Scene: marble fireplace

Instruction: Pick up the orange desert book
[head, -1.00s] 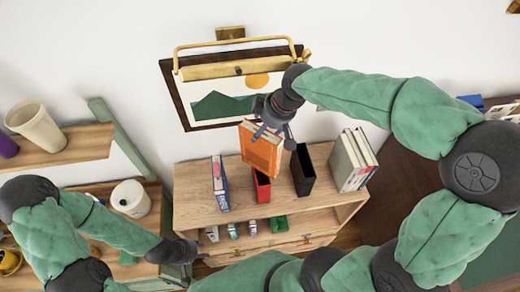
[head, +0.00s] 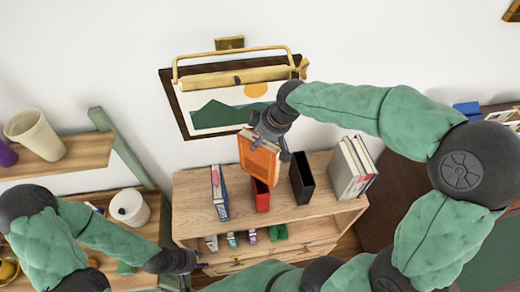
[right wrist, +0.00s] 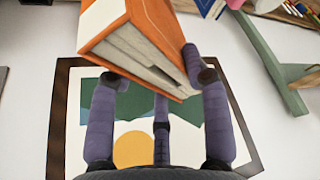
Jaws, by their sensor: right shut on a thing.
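The orange book (head: 260,161) is held up above the wooden shelf top, in front of the framed picture. My right gripper (head: 272,132) is shut on its upper end. In the right wrist view the orange book (right wrist: 145,40) sits between the fingers of my right gripper (right wrist: 150,85), with its cover, spine and page edges showing. My left gripper (head: 188,262) is low at the left of the shelf, away from the book. Its fingers are too small and dark to tell whether they are open.
On the wooden shelf (head: 195,185) stand a blue-and-white book (head: 219,193), a red holder (head: 261,195), a black holder (head: 302,178) and pale books (head: 350,166). A framed picture (head: 228,110) hangs behind. Several small items lie on the lower shelf.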

